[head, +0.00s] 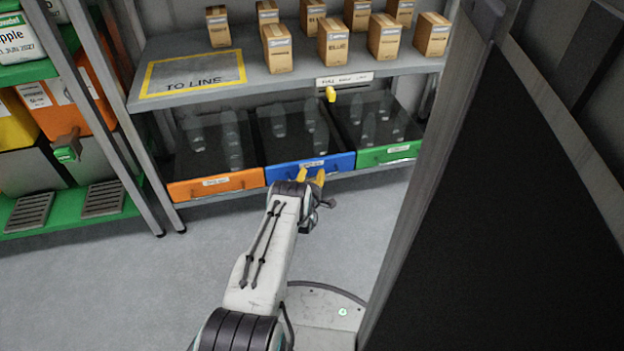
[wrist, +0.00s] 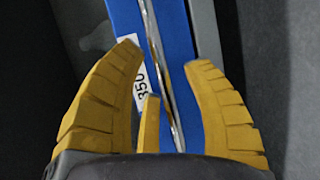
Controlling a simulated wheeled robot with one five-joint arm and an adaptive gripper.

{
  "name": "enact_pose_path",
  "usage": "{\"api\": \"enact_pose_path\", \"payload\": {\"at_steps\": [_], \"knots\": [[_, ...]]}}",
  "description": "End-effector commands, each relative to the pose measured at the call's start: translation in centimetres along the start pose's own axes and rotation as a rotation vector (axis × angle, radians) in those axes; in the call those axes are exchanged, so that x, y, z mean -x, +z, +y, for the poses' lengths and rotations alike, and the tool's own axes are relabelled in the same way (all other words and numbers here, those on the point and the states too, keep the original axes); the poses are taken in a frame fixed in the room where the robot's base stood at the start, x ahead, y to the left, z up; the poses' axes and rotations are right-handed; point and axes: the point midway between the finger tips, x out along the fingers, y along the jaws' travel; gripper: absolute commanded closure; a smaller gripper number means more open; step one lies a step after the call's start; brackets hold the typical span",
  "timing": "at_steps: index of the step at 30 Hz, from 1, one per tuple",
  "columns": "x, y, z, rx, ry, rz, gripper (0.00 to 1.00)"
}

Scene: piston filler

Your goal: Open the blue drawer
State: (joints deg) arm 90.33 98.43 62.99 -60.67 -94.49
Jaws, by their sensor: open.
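The blue drawer (head: 341,163) is the middle of three drawers under the shelf in the head view. Its front stands roughly in line with its neighbours. In the wrist view, the blue front (wrist: 178,28) has a white label and a thin metallic handle bar (wrist: 160,75) running along it. My gripper (head: 311,176) is at the drawer front, hiding part of it in the head view. In the wrist view, my gripper (wrist: 168,57) is open, its yellow fingers on either side of the bar. I cannot tell whether they touch it.
An orange drawer (head: 215,185) is to the left and a green drawer (head: 390,154) to the right. Several cardboard boxes (head: 336,42) stand on the shelf above. A large dark panel (head: 500,210) fills the right side. Grey floor lies clear at the left front.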

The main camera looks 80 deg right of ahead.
Motion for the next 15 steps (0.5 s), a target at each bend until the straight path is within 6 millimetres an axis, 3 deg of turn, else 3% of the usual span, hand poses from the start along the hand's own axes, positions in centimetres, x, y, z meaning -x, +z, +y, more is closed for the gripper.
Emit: {"api": "enact_pose_path", "payload": {"at_steps": [10, 15], "knots": [[-0.06, 0.00, 0.05, 0.000, 0.000, 0.000, 0.52], [-0.06, 0.00, 0.03, 0.000, 0.000, 0.000, 0.68]]}}
